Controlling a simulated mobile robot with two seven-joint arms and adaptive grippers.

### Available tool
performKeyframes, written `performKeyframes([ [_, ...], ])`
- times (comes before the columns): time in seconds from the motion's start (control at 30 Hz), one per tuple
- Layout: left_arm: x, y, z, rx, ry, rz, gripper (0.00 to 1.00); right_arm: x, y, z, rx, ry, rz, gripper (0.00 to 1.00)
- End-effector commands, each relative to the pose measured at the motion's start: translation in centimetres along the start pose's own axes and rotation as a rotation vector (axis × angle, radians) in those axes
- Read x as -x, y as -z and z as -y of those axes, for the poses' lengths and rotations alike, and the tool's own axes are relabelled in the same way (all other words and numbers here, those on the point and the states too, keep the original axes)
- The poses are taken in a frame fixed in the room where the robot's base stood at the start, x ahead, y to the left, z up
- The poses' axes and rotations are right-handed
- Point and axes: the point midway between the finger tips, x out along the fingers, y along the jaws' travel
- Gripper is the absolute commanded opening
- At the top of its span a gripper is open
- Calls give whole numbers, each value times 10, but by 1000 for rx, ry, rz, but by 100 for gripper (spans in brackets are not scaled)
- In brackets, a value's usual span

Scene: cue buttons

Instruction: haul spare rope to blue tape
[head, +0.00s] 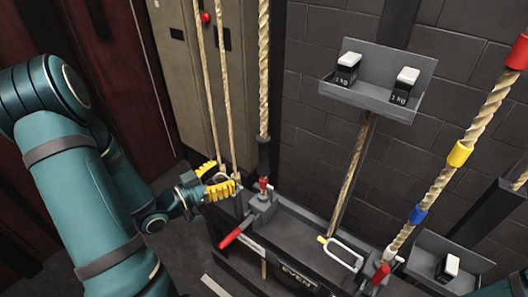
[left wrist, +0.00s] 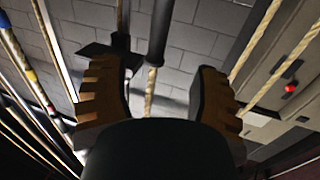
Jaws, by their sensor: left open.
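A thick rope with red, yellow and blue bands (head: 448,172) hangs at the right of the head view. Its blue tape (head: 417,214) is the lowest band, below the yellow tape (head: 460,153) and red tape (head: 517,53). It runs down near a red-handled lever (head: 380,275). I cannot tell which rope is the spare one. My left gripper (head: 216,181), with yellow fingers, is near the lower ends of two thin ropes (head: 217,90), left of another thick rope (head: 263,70). In the left wrist view its fingers (left wrist: 165,70) are apart. My right gripper is out of view.
A grey tray (head: 375,98) with two white-topped weights hangs on the wall. A lower tray (head: 445,284) holds another weight. A dark rail unit (head: 310,240) with a second red lever (head: 236,233) stands below. A beige cabinet (head: 190,75) is behind the thin ropes.

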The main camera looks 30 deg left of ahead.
Motion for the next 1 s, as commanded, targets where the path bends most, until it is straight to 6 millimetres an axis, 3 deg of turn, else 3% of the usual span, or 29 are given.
performKeyframes([
  [0.17,-8,3,-1,-9,-10,-13,62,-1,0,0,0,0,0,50],
  [0.7,-106,4,-2,-7,-10,-12,62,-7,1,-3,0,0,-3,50],
  [1.0,-133,4,-1,-6,-7,-9,62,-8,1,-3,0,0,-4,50],
])
